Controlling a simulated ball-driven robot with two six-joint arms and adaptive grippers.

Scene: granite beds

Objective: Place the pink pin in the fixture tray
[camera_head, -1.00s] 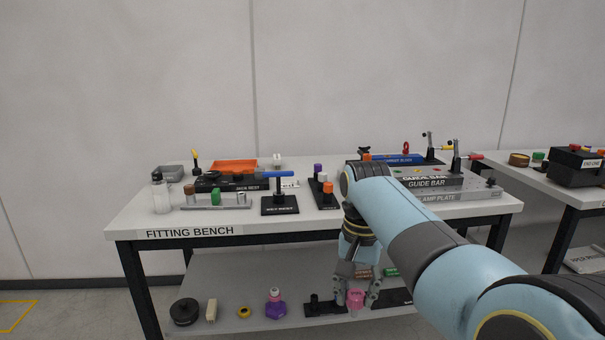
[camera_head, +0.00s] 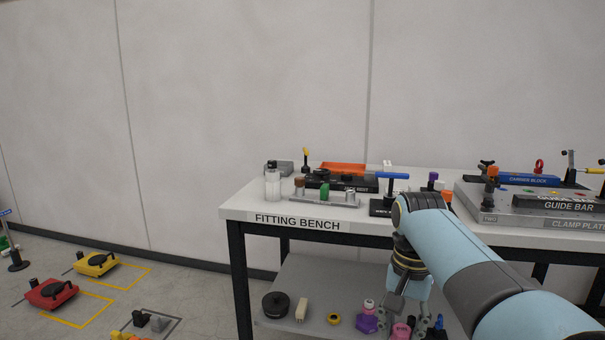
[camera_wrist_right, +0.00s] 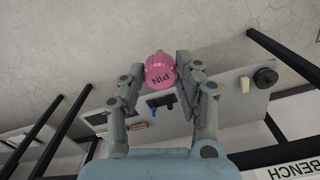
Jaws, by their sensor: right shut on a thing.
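The pink pin (camera_head: 401,331) is a ribbed knob-like piece, and its face lettered PIN (camera_wrist_right: 160,76) shows in the right wrist view. My right gripper (camera_head: 405,320) is shut on it, with one finger on each side (camera_wrist_right: 161,66). In the head view the gripper and pin overlap the lower shelf, below the fitting bench top. An orange tray (camera_head: 343,168) and a small grey tray (camera_head: 281,168) are at the back of the bench. No label shows which is the fixture tray. My left gripper is not in view.
Red (camera_head: 51,293) and yellow (camera_head: 96,263) units stand on the floor at left, with open floor before the bench.

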